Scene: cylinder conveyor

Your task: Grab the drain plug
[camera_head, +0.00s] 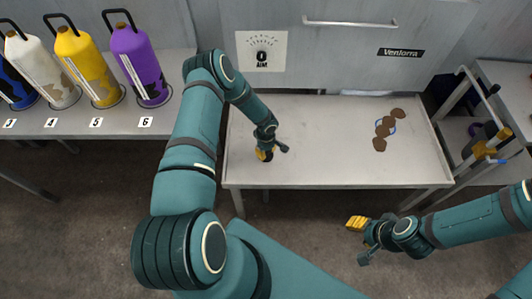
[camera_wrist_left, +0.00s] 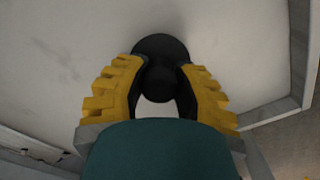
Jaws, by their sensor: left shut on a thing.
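The drain plug (camera_wrist_left: 160,82) is black, with a wide round base and a rounded knob, as seen in the left wrist view. My left gripper (camera_wrist_left: 156,90) has its yellow fingers on either side of the knob and is shut on it. In the head view, my left gripper (camera_head: 264,155) is low over the left part of the pale sink-like table (camera_head: 320,185); the plug is mostly hidden there. My right gripper (camera_head: 357,223) hangs in front of the table, away from the plug; its finger gap is unclear.
Several brown pieces and a blue ring (camera_head: 391,126) lie at the table's right. Blue, white, yellow and purple cylinders (camera_head: 141,65) stand on the left shelf. A grey cabinet with a handle (camera_head: 350,23) stands behind. The table's middle is clear.

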